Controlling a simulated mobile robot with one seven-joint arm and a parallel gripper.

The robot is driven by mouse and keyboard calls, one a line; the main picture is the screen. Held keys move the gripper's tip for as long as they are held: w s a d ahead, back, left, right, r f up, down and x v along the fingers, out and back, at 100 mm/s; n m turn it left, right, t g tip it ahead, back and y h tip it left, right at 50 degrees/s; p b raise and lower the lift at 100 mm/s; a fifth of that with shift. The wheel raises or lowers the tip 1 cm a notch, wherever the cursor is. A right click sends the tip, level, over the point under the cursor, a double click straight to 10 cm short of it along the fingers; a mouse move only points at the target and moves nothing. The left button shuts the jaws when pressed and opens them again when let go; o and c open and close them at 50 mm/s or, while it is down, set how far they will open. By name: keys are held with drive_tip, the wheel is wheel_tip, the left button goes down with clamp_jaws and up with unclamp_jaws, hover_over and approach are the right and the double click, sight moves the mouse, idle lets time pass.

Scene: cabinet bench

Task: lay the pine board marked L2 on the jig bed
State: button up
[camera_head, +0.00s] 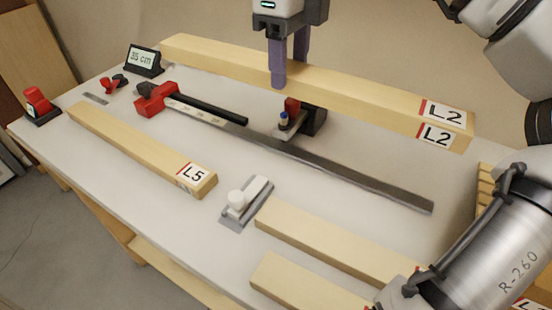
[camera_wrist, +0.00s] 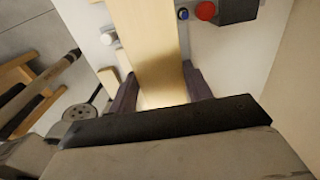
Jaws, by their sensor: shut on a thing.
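The pine board marked L2 (camera_head: 370,97) is a long pale beam with L2 labels and red stripes at its right end. It runs along the back of the bench in the head view. My gripper (camera_head: 288,68) is shut on it near its middle, one finger on each side. In the wrist view the board (camera_wrist: 155,45) passes between the fingers of my gripper (camera_wrist: 160,88). The board looks level; I cannot tell how far its underside is from the bench. I cannot surely pick out the jig bed.
The white bench top (camera_head: 330,212) holds a red-headed bar clamp (camera_head: 320,172), a clamp with a red knob (camera_head: 292,112), a board marked L5 (camera_head: 140,147), a small metal fixture (camera_head: 243,203) and a 35 cm display (camera_head: 144,60). More boards (camera_head: 335,242) lie at the front right.

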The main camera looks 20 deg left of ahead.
drive_tip(key=shift+d+f, duration=0.1)
drive_tip(key=shift+d, duration=0.45)
wheel_tip(320, 180, down, 20)
drive_tip(key=shift+r, duration=0.1)
drive_tip(key=o, duration=1.3)
drive_tip(key=shift+c, duration=0.2)
wheel_tip(320, 180, up, 12)
drive_tip(key=shift+b, duration=0.3)
